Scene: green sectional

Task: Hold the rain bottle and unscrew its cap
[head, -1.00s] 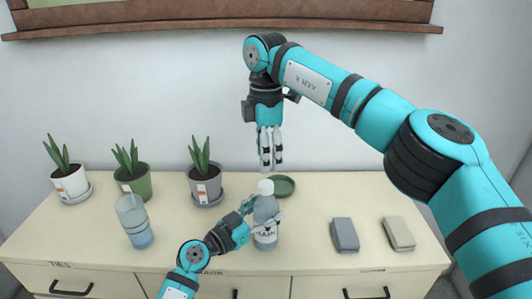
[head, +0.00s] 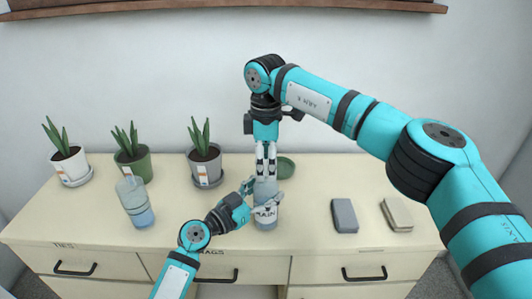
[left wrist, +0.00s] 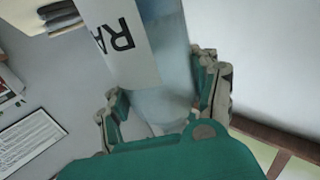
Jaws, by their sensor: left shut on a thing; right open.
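The rain bottle (head: 266,220), clear with a white label, stands upright on the cream cabinet top in the head view. My left gripper (head: 264,195) is shut on its body from the left. In the left wrist view the bottle (left wrist: 125,50) passes between the left gripper's fingers (left wrist: 165,105), with part of its lettering visible. My right gripper (head: 266,162) points straight down over the bottle's top. Its fingers are open and come down at the cap, which they mostly hide. I cannot tell whether they touch it.
A green dish (head: 286,168) sits just behind the bottle. A grey block (head: 344,215) and a beige block (head: 397,214) lie to the right. Drawers (head: 90,264) line the front.

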